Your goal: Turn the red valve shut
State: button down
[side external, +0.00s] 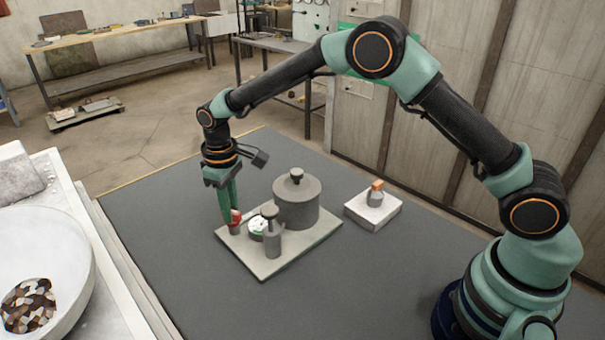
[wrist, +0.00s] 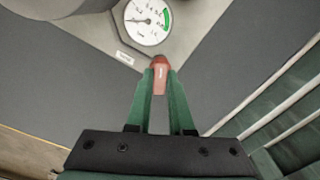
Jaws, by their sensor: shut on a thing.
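The red valve (side external: 235,215) stands near the left corner of a light grey base plate (side external: 275,262). My gripper (side external: 231,208) points down at it from above, with its green fingers shut on the valve. In the wrist view the red valve (wrist: 160,76) shows between the two green fingertips of my gripper (wrist: 161,80). The fingers hide part of the valve, and I cannot tell how far it is turned. A round gauge (side external: 258,226) with a white face and a green band sits right beside the valve. It also shows in the wrist view (wrist: 147,22), its needle pointing left.
A grey lidded pot (side external: 297,203) and a smaller grey post with a knob (side external: 272,238) stand on the plate close to the valve. A white block with an orange-topped piece (side external: 370,212) is to the right. A white bowl (side external: 75,262) stands at left. The front mat is clear.

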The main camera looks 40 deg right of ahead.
jog(key=m, duration=0.5)
jog(key=shift+r, duration=0.1)
jog(key=shift+m, duration=0.4)
jog(key=c, duration=0.8)
grip_release()
jog(key=shift+r, duration=0.1)
notch_tip(320, 180, up, 12)
